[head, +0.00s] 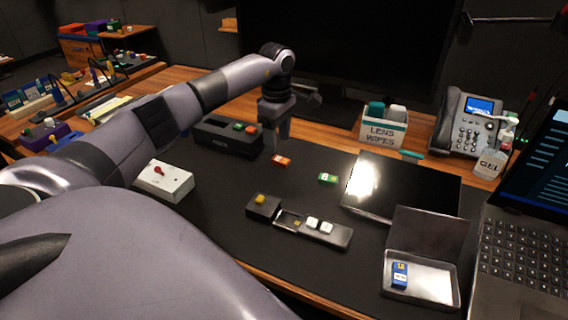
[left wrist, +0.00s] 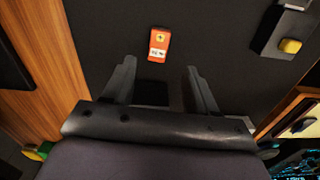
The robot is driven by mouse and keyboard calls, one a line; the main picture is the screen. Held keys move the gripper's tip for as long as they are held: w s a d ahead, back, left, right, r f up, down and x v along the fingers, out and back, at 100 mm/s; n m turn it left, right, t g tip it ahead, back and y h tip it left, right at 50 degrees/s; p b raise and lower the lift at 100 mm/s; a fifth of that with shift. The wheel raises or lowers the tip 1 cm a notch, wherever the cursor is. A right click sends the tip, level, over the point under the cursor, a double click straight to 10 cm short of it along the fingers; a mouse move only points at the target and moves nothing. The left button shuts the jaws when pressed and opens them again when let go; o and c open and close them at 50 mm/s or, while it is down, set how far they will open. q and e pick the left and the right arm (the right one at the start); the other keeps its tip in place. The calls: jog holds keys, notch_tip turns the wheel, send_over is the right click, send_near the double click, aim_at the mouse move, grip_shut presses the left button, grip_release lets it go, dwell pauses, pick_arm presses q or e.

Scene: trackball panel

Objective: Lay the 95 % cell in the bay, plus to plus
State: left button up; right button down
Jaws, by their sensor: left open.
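An orange cell (head: 281,160) with a pale label lies on the dark mat; it also shows in the left wrist view (left wrist: 159,45). A green cell (head: 327,178) lies to its right. A blue cell (head: 399,273) with a white label lies in an open metal tin. I cannot read any charge figure. A black unit (head: 335,236) holds an open recess (head: 287,218), which I take as the bay; its polarity marks are too small to read. My left gripper (head: 277,142) points down above the mat, close to the orange cell. In the left wrist view (left wrist: 160,72) its fingers are apart and empty, with the cell beyond their tips.
The black unit has a yellow knob (head: 260,200) and white keys. A white box with a red knob (head: 164,180) is at left. A dark glossy slab (head: 405,186), the tin (head: 440,283) and a laptop (head: 530,220) fill the right.

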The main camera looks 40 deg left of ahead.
aim_at(281, 159)
pick_arm(q)
jog(key=f, duration=0.5)
jog(key=shift+w+d+f, duration=0.2)
jog(key=shift+d+f, duration=0.1)
jog(key=shift+f, duration=0.05)
grip_shut()
